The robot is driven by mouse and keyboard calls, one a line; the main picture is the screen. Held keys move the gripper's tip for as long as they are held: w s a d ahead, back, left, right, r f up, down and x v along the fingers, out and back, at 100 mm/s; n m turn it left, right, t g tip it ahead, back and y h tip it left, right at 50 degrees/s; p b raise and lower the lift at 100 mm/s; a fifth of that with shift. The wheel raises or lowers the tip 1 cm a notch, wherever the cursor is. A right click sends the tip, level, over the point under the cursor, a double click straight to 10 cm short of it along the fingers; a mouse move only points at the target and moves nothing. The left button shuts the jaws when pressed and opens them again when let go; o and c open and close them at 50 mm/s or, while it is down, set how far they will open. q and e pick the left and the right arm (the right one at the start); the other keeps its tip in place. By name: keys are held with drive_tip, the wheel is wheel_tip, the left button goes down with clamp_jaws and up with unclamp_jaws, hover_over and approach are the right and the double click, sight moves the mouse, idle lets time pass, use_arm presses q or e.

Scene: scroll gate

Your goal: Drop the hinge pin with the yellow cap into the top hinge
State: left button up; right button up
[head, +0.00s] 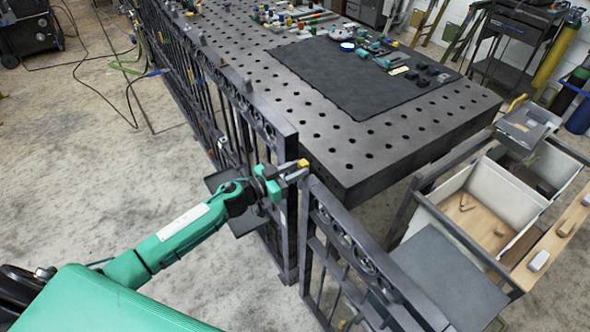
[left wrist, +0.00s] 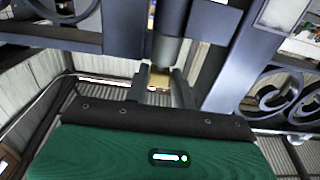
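The yellow cap (head: 303,163) of the hinge pin shows at the fingertips of my left gripper (head: 296,170), beside the top of the gate posts. In the left wrist view, a small yellowish patch, seemingly the cap (left wrist: 159,79), fills the gap between the two fingers of my left gripper (left wrist: 162,88). The gripper looks shut on it. The pin's shaft is hidden. A dark round barrel (left wrist: 168,48), seemingly part of the hinge, stands just beyond the fingertips; I cannot tell whether the pin is in it. My right gripper is not in view.
The near gate leaf (head: 345,240) and the far leaf (head: 215,95) meet at the posts beside my gripper. A perforated steel table (head: 400,150) stands close behind. A drawer cart (head: 455,270) is at the right. The floor at the left is mostly clear.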

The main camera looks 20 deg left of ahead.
use_arm(q)
drive_tip(key=o, duration=0.4)
drive_tip(key=shift+o, duration=0.2)
drive_tip(key=shift+f, duration=0.1)
drive_tip(key=b+v, duration=0.4)
drive_tip(key=v, duration=0.9)
drive_tip(key=shift+s+a, duration=0.25)
drive_tip(key=shift+s, duration=0.05)
